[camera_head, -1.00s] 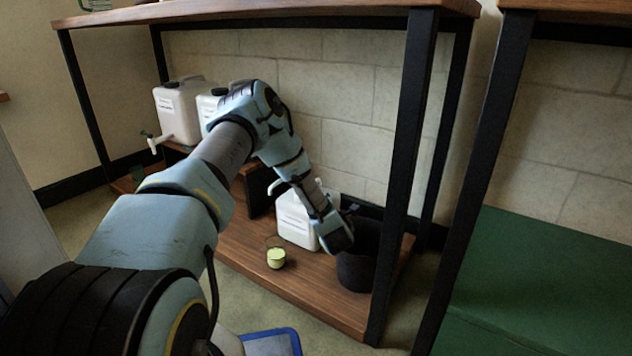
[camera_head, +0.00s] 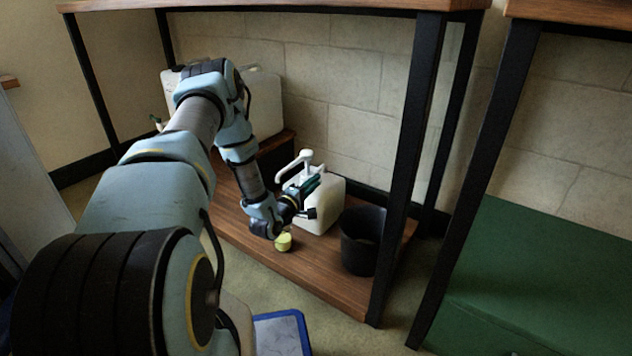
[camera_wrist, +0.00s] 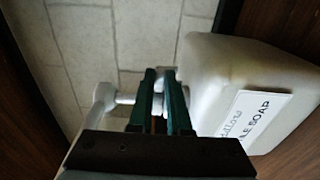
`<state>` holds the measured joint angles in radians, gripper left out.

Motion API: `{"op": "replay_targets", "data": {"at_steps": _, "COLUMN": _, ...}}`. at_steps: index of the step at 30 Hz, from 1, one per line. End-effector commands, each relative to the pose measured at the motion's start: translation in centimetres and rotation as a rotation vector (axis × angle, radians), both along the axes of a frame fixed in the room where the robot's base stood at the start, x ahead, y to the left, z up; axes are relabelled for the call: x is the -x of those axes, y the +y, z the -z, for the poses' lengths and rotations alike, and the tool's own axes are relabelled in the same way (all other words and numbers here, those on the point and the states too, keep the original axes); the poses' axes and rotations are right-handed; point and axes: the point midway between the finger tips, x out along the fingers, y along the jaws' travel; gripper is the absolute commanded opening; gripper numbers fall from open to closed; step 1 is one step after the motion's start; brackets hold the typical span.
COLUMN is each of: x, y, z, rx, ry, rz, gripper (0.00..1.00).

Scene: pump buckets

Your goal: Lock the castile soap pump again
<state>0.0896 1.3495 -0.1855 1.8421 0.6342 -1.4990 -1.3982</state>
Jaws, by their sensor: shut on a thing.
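The castile soap container (camera_head: 322,208) is a white jug on the lower wooden shelf; its label, ending in "LE SOAP", faces the wrist camera (camera_wrist: 240,85). Its white pump (camera_head: 300,163) rises from the top with a spout, which also shows in the wrist view (camera_wrist: 103,97). My gripper (camera_head: 314,184) reaches in from the front at the jug's top. In the wrist view my dark green fingers (camera_wrist: 162,82) are close together on the white pump near its neck. The fingers hide the gripped part, so I cannot tell whether the pump is locked.
A black bin (camera_head: 361,240) stands right of the jug. A small yellow-green cup (camera_head: 283,242) sits in front, close to my wrist. More white jugs (camera_head: 262,100) stand on a raised step behind my arm. A black shelf post (camera_head: 405,170) rises at the right.

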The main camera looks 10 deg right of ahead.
Motion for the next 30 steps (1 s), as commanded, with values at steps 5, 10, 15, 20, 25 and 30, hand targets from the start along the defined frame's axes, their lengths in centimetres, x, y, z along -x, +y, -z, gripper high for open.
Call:
{"op": "replay_targets", "data": {"at_steps": 5, "x": 0.11, "y": 0.12, "z": 0.11, "rx": -0.001, "ry": 0.002, "rz": 0.042, "gripper": 0.0}}
{"op": "replay_targets", "data": {"at_steps": 10, "x": 0.16, "y": 0.11, "z": 0.11, "rx": -0.001, "ry": 0.002, "rz": 0.056, "gripper": 0.0}}
{"op": "replay_targets", "data": {"at_steps": 15, "x": 0.16, "y": 0.11, "z": 0.11, "rx": -0.001, "ry": 0.002, "rz": 0.057, "gripper": 0.0}}
{"op": "replay_targets", "data": {"at_steps": 20, "x": 0.16, "y": 0.11, "z": 0.1, "rx": -0.001, "ry": 0.002, "rz": 0.057, "gripper": 0.17}}
{"op": "replay_targets", "data": {"at_steps": 25, "x": 0.11, "y": 0.14, "z": 0.06, "rx": -0.001, "ry": 0.001, "rz": 0.055, "gripper": 0.36}}
{"op": "replay_targets", "data": {"at_steps": 30, "x": 0.07, "y": 0.17, "z": 0.02, "rx": 0.0, "ry": 0.0, "rz": 0.054, "gripper": 0.46}}
